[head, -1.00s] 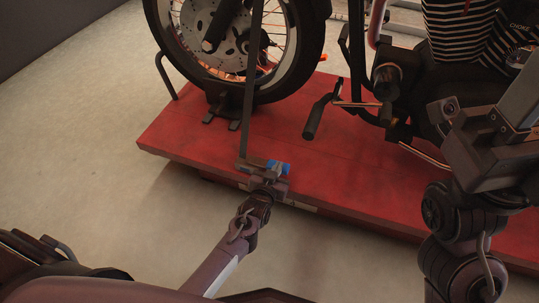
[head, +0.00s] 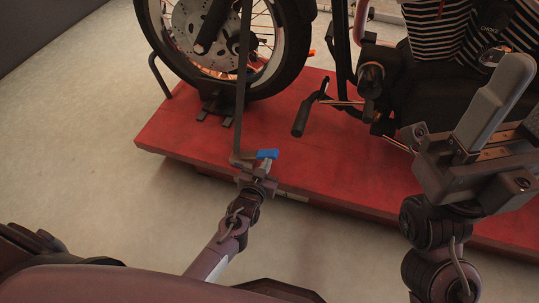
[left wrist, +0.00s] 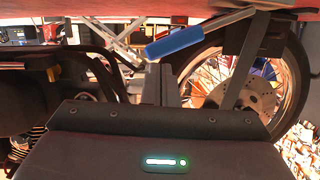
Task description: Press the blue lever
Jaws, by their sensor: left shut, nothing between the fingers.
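The blue lever (head: 267,154) sits at the near edge of the red lift platform (head: 330,165), at the foot of a dark upright bar. In the left wrist view, the blue lever (left wrist: 180,41) is a flat blue strip with a pale metal arm to its right. My left gripper (head: 262,170) is shut and empty, just below the lever in the head view. Its grey fingers (left wrist: 167,72) point at the lever from below in the left wrist view. I cannot tell whether they touch. My right gripper (head: 490,115) is at the right, away from the lever; its jaw gap is unclear.
A motorcycle stands on the platform, its front wheel (head: 228,45) behind the lever. The dark bar (head: 242,90) rises beside the lever. A footpeg (head: 302,118) juts out to the right. The concrete floor (head: 80,150) at left is clear.

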